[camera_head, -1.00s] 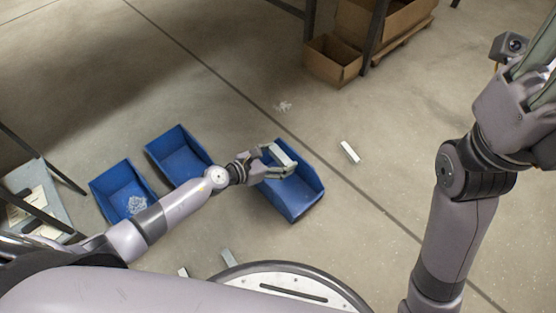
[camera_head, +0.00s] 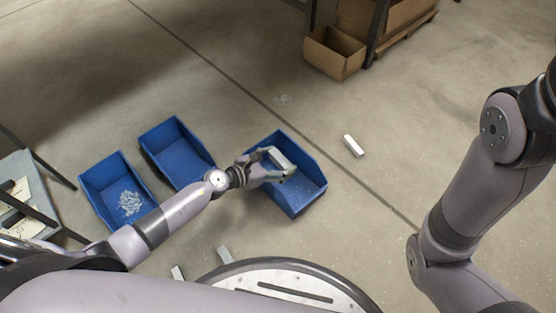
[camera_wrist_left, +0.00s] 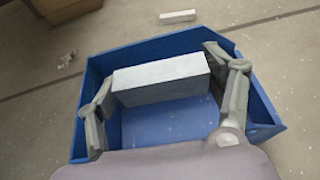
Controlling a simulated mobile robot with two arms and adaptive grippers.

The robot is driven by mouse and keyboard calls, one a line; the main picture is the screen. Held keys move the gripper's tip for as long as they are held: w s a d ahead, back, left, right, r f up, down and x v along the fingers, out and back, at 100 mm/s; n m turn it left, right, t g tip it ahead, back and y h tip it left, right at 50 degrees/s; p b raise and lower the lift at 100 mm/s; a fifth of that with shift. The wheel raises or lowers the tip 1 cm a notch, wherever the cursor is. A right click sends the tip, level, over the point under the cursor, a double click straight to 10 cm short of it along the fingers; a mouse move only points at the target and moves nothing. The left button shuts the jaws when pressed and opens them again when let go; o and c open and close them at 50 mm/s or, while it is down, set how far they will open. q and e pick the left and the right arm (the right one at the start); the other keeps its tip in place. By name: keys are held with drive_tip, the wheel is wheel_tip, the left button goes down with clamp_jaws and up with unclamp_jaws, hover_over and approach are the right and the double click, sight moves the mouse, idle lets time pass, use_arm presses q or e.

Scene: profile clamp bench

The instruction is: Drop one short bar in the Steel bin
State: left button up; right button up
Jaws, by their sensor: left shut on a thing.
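My left gripper (camera_head: 278,165) is shut on a short grey metal bar (camera_head: 281,158), over the rightmost blue bin (camera_head: 309,196). In the left wrist view the bar (camera_wrist_left: 160,78) spans between the two fingers (camera_wrist_left: 165,100), with the blue bin (camera_wrist_left: 250,68) around and below it. The bin floor that shows is bare. I cannot read any label on this bin. My right arm is at the right edge of the head view, and its gripper is out of the picture.
Two more blue bins stand to the left, a middle one (camera_head: 178,152) and a left one (camera_head: 98,180) holding pale scraps (camera_head: 130,202). Another bar (camera_head: 353,146) lies on the floor, and two bar-like pieces lie near my base. A cardboard box (camera_head: 334,52) stands at the back.

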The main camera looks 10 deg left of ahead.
use_arm(q)
drive_tip(key=o, duration=1.3)
drive_tip(key=v, duration=1.2)
